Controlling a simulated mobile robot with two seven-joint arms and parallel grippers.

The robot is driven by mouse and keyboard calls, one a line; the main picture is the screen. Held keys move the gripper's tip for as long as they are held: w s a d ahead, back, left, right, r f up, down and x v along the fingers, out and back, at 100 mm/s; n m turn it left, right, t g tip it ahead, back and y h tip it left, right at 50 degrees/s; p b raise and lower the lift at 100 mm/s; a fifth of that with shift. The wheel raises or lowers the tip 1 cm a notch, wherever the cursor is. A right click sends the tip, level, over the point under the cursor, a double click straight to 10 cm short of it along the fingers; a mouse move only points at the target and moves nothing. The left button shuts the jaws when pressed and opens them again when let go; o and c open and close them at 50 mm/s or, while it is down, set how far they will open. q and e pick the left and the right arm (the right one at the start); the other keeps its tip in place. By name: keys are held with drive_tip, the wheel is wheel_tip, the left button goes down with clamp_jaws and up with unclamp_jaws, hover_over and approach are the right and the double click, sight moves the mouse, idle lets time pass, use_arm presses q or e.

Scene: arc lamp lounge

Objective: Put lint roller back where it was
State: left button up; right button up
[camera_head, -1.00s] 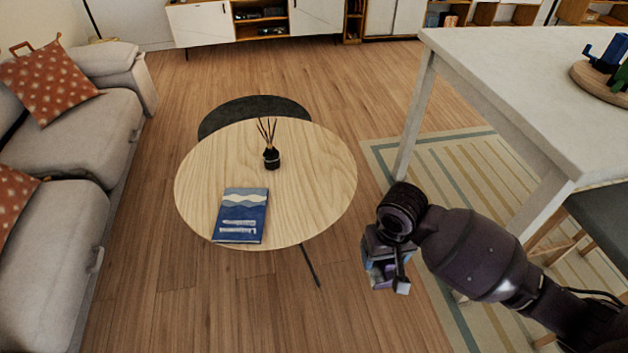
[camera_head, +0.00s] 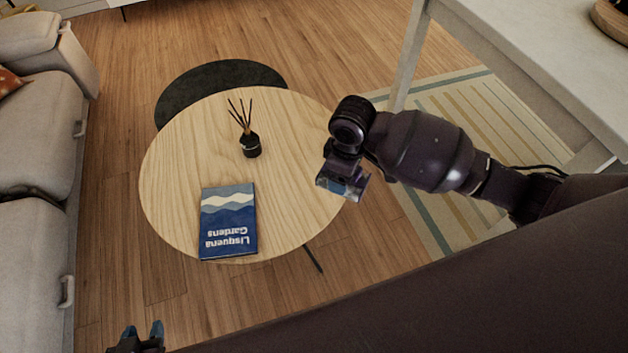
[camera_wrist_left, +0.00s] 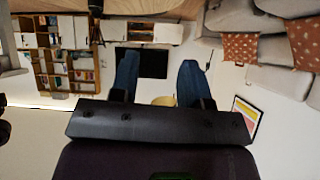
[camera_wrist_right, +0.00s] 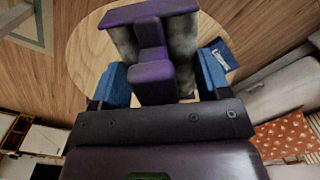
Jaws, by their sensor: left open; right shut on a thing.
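The lint roller (camera_wrist_right: 152,72), purple with a grey roller part, is between the blue fingers of my right gripper (camera_wrist_right: 163,76) in the right wrist view. My right gripper (camera_head: 343,186) is shut on it and held above the right edge of the round wooden table (camera_head: 300,135). In the head view the gripper mostly hides the roller. My left gripper (camera_head: 143,334) shows at the bottom left of the head view, low beside the table. It is open and empty in the left wrist view (camera_wrist_left: 158,82).
On the table are a blue book (camera_head: 228,222) and a black reed diffuser (camera_head: 250,146). The table's right and front right top is bare. A dark round table (camera_head: 215,82) stands behind. A grey sofa (camera_head: 35,270) is at left and a white table (camera_head: 540,60) at right.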

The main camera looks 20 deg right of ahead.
drive_tip(key=w+f+n+b, duration=0.4)
drive_tip(key=w+n, duration=0.5)
drive_tip(key=n, duration=0.5)
drive_tip(key=w+f+n+b, duration=0.4)
drive_tip(key=w+n, duration=0.6)
drive_tip(key=n, duration=0.3)
wheel_tip(320, 180, down, 14)
drive_tip(key=b, duration=0.4)
drive_tip(key=shift+s+f, duration=0.1)
drive_tip(key=shift+f, duration=0.05)
wheel_tip(320, 180, down, 4)
drive_tip(key=shift+s+f+b, duration=0.1)
drive_tip(key=shift+f+b, duration=0.1)
drive_tip(key=shift+b, duration=0.7)
drive_tip(key=shift+f, duration=0.35)
drive_tip(key=shift+r, duration=0.2)
drive_tip(key=shift+f, duration=0.25)
use_arm(q)
wheel_tip(320, 180, down, 8)
drive_tip(key=d+m, duration=0.1)
drive_tip(key=m, duration=0.1)
drive_tip(key=shift+w+d+f+h, duration=0.2)
drive_tip(key=shift+w+h, duration=0.15)
drive_tip(key=shift+h, duration=0.05)
use_arm(e)
drive_tip(key=o, duration=0.9)
